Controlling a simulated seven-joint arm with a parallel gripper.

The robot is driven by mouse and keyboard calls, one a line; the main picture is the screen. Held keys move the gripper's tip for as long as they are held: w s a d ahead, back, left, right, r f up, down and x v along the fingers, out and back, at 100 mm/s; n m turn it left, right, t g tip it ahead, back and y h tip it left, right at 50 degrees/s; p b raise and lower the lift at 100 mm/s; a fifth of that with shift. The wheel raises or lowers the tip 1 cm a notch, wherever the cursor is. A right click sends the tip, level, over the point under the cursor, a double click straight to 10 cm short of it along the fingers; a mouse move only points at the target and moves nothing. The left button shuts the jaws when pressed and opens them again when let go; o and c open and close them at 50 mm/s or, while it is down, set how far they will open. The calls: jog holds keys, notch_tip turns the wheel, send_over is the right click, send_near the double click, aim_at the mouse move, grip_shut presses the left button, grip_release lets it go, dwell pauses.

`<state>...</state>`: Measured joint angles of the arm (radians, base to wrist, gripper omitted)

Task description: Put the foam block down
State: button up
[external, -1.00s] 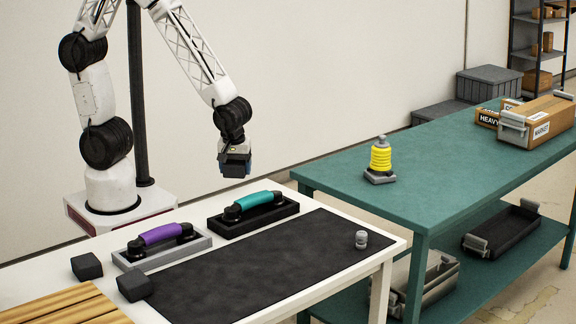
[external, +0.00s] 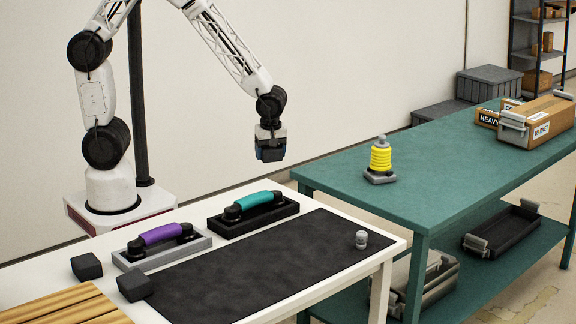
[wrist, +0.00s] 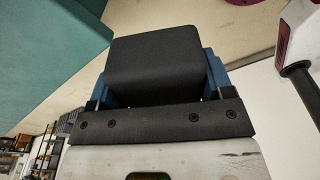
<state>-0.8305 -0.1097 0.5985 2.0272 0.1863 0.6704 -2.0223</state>
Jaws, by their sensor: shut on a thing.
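A dark grey foam block (wrist: 155,62) fills the space between the blue fingers of my gripper (wrist: 158,75) in the wrist view. My gripper is shut on it. In the external view my gripper (external: 270,154) hangs in the air behind the white table, near the gap between it and the green table. The block shows there only as a small dark shape between the fingers. Two similar dark blocks, one (external: 87,266) and another (external: 134,287), rest at the left of the white table (external: 230,312); the second touches or overlaps the edge of the black mat (external: 245,270).
A small grey weight (external: 361,240) stands on the mat's right end. The green table (external: 345,205) carries a yellow-ringed object (external: 381,160) and a crate (external: 537,120).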

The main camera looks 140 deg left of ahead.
jog(key=shift+s+a, duration=0.2)
jog(key=shift+a, duration=0.25)
jog(key=shift+s+a, duration=0.2)
jog(key=shift+a, duration=0.25)
send_over(320, 171)
jog(key=shift+w+f, duration=0.2)
jog(key=shift+f, duration=0.6)
jog(key=shift+f, duration=1.75)
jog(key=shift+f, duration=0.1)
jog(key=o, duration=0.9)
